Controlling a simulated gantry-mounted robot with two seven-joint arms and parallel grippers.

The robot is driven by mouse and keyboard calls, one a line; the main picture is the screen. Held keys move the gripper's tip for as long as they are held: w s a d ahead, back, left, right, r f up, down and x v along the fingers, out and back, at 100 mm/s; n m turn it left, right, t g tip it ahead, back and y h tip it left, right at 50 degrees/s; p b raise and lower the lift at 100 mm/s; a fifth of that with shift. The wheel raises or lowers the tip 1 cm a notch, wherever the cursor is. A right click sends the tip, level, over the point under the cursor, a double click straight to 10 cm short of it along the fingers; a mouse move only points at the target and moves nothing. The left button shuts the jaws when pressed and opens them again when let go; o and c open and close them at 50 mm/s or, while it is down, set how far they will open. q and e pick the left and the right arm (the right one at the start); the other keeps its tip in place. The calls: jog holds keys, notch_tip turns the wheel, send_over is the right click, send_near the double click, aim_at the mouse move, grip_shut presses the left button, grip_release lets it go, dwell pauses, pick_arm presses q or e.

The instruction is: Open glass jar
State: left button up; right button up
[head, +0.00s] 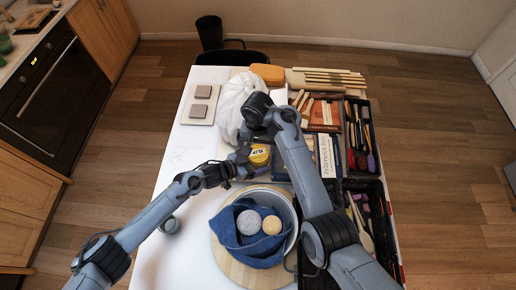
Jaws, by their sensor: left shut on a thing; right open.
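The glass jar (259,155), with a yellow label or contents, stands near the middle of the table, partly hidden by my arms. My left gripper (243,167) reaches in from the left and is shut at the jar's left side; the exact contact is small and hard to see. My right arm arches over from the lower right, and my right gripper (246,140) is open and points down close to the jar's upper left. I cannot tell whether it touches the jar. The lid cannot be made out clearly.
A bowl (289,207) with a blue cloth (240,250) and two round sponges is in front. A white bag (232,101) stands behind the jar. Tool trays (378,186) and boxes fill the right side. The table's left part (182,150) is mostly clear.

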aim_at(258, 153)
jog(key=shift+r, duration=0.5)
jog(key=shift+c, duration=0.2)
notch_tip(258, 153, up, 3)
jog(key=m, duration=0.3)
jog(key=shift+d, duration=0.1)
jog(key=shift+f, duration=3.9)
jog(key=c, duration=1.1)
jog(key=n, duration=0.3)
jog(key=o, duration=1.1)
